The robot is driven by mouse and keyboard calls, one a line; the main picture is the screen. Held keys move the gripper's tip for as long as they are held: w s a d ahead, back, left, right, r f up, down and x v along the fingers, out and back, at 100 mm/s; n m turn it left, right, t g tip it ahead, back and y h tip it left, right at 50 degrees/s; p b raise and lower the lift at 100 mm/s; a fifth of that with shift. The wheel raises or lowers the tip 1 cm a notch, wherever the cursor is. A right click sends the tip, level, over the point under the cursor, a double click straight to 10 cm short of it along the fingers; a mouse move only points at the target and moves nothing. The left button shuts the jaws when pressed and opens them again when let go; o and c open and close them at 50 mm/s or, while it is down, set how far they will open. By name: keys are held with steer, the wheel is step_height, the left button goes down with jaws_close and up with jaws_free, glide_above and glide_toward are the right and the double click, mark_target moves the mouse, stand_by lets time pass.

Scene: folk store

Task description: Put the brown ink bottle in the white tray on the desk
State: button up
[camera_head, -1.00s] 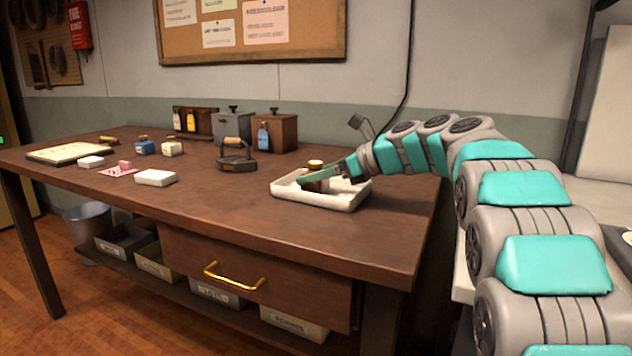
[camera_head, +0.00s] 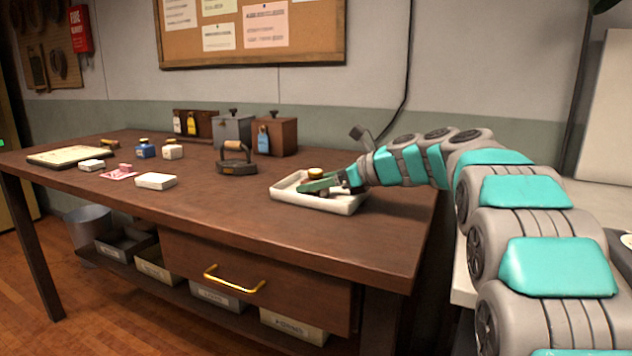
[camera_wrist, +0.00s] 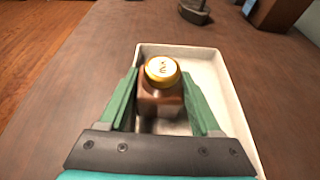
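The brown ink bottle (camera_wrist: 162,101) has a gold cap and stands between my gripper's green fingers in the wrist view. In the head view its cap (camera_head: 316,172) shows above the near finger, which hides most of its body. My gripper (camera_head: 318,185) reaches in from the right, low over the white tray. Its fingers (camera_wrist: 161,98) lie close against both sides of the bottle and appear shut on it. The white tray (camera_head: 335,206) is at the desk's right end; its rim (camera_wrist: 232,110) surrounds the bottle. Whether the bottle's base touches the tray floor is hidden.
A dark iron with a wooden handle (camera_head: 237,160) stands left of the tray. Behind it are wooden and grey boxes (camera_head: 275,135). A blue bottle (camera_head: 146,150), a white bottle (camera_head: 173,150) and small blocks are further left. The desk front (camera_head: 230,205) is clear.

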steer(key=o, duration=0.4)
step_height(320, 180, down, 3)
steer(key=shift+r+h, duration=0.15)
steer(key=shift+h, duration=0.15)
steer(key=shift+r, duration=0.1)
steer(key=shift+w+r, duration=0.1)
steer(key=shift+r, duration=0.4)
steer(key=v, duration=0.7)
steer(key=r+v, duration=0.1)
steer(key=v, duration=0.3)
steer(key=shift+w, duration=0.25)
steer(key=shift+s+d+r, duration=0.3)
steer(key=shift+d+r, duration=0.05)
steer(key=shift+d, duration=0.2)
